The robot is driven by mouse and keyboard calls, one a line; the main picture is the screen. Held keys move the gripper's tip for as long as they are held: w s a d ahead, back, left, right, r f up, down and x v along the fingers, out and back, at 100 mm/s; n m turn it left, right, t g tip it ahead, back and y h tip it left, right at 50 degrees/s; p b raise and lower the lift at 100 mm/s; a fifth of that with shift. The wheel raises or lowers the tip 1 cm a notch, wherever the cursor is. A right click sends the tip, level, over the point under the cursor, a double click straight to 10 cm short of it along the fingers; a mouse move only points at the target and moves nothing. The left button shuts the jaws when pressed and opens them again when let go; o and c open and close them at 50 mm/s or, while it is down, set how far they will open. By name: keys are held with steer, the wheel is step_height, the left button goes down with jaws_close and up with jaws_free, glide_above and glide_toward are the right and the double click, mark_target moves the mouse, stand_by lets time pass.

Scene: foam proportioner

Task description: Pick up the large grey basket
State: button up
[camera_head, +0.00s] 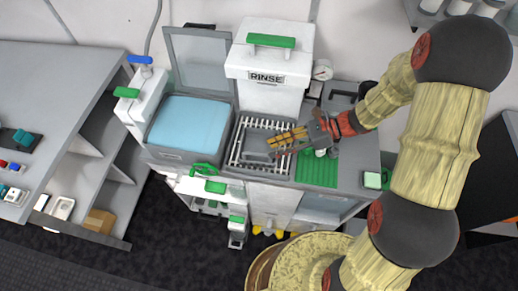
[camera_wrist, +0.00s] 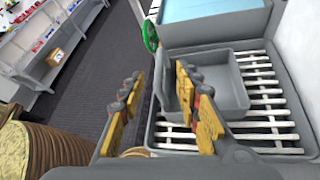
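A grey basket (camera_wrist: 232,92), a shallow open tray, lies on the white slatted rack (camera_wrist: 265,88) in the wrist view. In the head view the basket (camera_head: 256,144) shows partly behind my fingers, on the rack of the rinse station. My gripper (camera_wrist: 160,85) is open, its two orange fingers spread apart. The right finger overlaps the basket's near-left corner, and the left finger is outside the basket to its left. A grey wall of the basket shows between them. I cannot tell whether either finger touches it. In the head view my gripper (camera_head: 272,143) reaches in from the right.
A basin of blue liquid (camera_head: 189,123) is left of the rack. The white RINSE unit (camera_head: 268,70) stands behind it. A green ribbed mat (camera_head: 317,168) lies to the right. Grey shelves (camera_head: 80,175) are at far left, with dark open floor (camera_head: 150,230) in front.

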steer(key=b+x, duration=0.1)
steer(key=x, duration=0.4)
steer(key=shift+s+a+f, duration=0.15)
steer(key=shift+s+f, duration=0.05)
steer(key=shift+f, duration=0.05)
steer(key=c, duration=0.3)
jaws_close()
